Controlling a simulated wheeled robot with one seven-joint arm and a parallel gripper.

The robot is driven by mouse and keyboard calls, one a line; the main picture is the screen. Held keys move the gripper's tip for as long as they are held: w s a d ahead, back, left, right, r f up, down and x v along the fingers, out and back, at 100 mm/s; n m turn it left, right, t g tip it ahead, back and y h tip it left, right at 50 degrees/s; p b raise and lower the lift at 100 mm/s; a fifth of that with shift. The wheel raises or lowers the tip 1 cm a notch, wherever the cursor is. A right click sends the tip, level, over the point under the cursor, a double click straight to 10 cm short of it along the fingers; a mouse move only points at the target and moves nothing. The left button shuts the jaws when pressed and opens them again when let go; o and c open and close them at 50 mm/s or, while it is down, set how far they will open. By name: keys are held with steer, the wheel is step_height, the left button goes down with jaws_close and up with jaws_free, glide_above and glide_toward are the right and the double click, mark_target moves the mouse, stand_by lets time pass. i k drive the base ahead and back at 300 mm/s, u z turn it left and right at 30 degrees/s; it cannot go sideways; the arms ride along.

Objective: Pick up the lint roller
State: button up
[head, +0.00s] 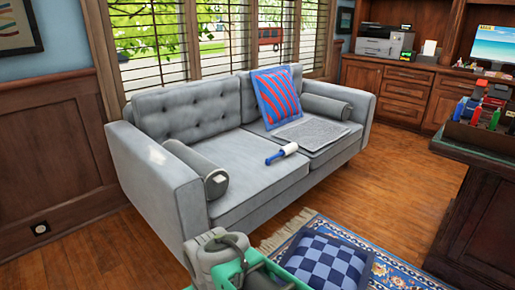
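The lint roller (281,153) lies on the seat of the grey sofa (258,199), near the middle. It has a white roll at its upper right end and a blue handle pointing to the lower left. It lies just left of a flat grey folded cloth or pad (312,132), and I cannot tell whether they touch. Grey and green parts of my arm show at the bottom edge, in front of the sofa and well away from the roller. My gripper's fingers are not visible.
A blue and red cushion (278,97) and two grey bolsters (327,106) (198,166) rest on the sofa. A blue checkered cushion (325,262) sits low in front, by a patterned rug (392,272). A dark desk (477,200) stands right; wood floor (395,185) between is clear.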

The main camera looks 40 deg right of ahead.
mark_target(288, 150)
steer(key=z, duration=0.15)
steer(key=i, duration=0.75)
steer(key=z, duration=0.9)
steer(key=i, duration=0.5)
steer(key=z, duration=0.5)
